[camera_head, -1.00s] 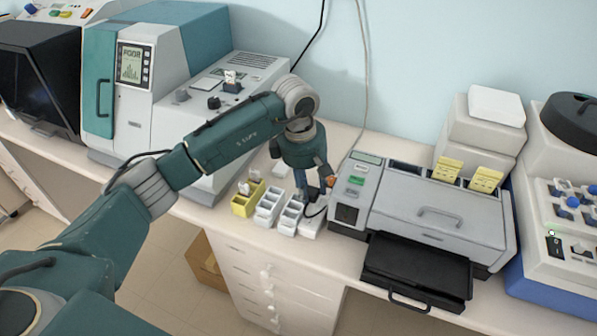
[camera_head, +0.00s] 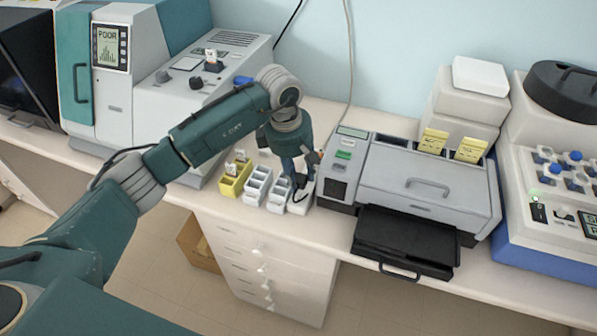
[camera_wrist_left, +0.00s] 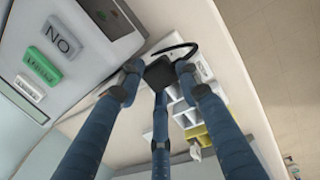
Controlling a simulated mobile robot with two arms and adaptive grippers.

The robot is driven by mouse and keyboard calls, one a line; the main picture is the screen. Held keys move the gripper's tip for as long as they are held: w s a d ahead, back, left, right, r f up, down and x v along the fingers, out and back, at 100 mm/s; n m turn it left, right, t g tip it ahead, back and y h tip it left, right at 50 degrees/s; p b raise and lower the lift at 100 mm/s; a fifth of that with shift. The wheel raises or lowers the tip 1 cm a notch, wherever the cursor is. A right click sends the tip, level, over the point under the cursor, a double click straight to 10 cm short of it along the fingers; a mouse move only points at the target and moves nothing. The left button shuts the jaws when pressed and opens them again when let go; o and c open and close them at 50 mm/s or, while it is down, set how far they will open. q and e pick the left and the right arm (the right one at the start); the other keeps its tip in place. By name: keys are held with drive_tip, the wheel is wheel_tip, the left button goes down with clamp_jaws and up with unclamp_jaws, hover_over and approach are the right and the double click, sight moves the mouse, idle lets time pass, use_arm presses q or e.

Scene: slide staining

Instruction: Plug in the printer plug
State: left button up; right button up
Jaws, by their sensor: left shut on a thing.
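My left gripper (camera_head: 300,181) hangs over the counter just left of the grey label printer (camera_head: 408,192). In the left wrist view its blue fingers (camera_wrist_left: 160,85) are closed around a black plug (camera_wrist_left: 160,70). A black cable (camera_wrist_left: 190,47) loops out from the plug. A white power strip (camera_head: 299,204) lies on the counter below the gripper, partly hidden by the fingers. I cannot tell whether the plug touches the strip or sits in a socket. My right gripper is in neither view.
Small white bins (camera_head: 256,186) and a yellow bin (camera_head: 233,183) stand left of the strip. The printer's black tray (camera_head: 403,240) juts past the counter edge. A large teal and white machine (camera_head: 140,60) stands at left, and a blue-based device (camera_head: 545,245) at right.

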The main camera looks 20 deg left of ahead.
sight(298, 179)
use_arm(q)
drive_tip(key=shift+f+b, duration=0.75)
drive_tip(key=shift+f, duration=1.35)
drive_tip(key=shift+b, duration=0.8)
idle(0.3)
drive_tip(key=shift+s+f+y+b, duration=0.25)
drive_tip(key=shift+f+y+b, duration=0.05)
drive_tip(key=shift+f+b, duration=0.35)
idle(0.3)
drive_tip(key=shift+f, duration=0.1)
drive_tip(key=shift+c, duration=0.5)
drive_tip(key=o, duration=1.3)
drive_tip(key=shift+w, duration=0.1)
drive_tip(key=shift+c, duration=0.2)
drive_tip(key=shift+a, duration=0.1)
drive_tip(key=shift+w, duration=0.1)
